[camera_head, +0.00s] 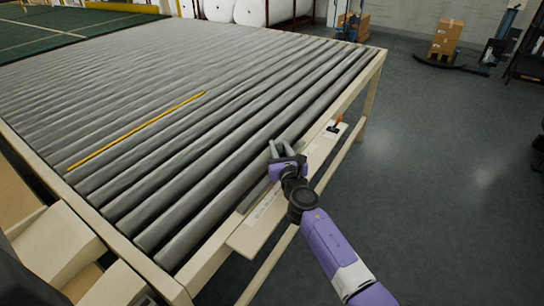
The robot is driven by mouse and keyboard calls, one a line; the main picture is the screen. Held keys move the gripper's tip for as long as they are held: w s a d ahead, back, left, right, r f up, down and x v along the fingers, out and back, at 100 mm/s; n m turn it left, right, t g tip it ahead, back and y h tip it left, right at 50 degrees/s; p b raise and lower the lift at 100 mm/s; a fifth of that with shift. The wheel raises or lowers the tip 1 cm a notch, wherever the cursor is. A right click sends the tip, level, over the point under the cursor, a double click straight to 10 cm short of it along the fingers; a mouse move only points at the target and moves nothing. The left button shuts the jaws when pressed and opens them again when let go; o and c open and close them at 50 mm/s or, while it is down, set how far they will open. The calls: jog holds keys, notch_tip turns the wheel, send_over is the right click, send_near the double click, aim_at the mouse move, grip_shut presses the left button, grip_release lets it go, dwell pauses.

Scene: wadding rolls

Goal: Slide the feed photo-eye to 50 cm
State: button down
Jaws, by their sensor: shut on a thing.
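My gripper (281,147) is over the side ledge of the roller table, with its grey fingers pointing away from me. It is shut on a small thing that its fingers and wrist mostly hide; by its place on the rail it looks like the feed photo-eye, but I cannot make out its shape. A grey rail (252,195) runs along the ledge and passes under my gripper. A pale scale strip (262,207) lies beside the rail; its numbers are too small to read. A small orange and black part (336,125) sits farther along the ledge, apart from my gripper.
The roller table (372,66) fills the left, with a yellow stick (140,131) lying on its rollers. A cardboard box (447,37) is at the back right. The grey floor (440,170) right of the table is clear.

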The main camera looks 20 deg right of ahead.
jog(key=shift+a, duration=0.1)
jog(key=c, duration=1.1)
grip_release()
jog(key=shift+s+a+p, duration=0.2)
jog(key=shift+s+p, duration=0.3)
jog(key=shift+s, duration=0.8)
jog(key=shift+s+a+p, duration=0.15)
jog(key=shift+s+p, duration=0.35)
jog(key=shift+s, duration=0.75)
jog(key=shift+s+a+p, duration=0.2)
jog(key=shift+s+p, duration=0.3)
jog(key=shift+s, duration=0.8)
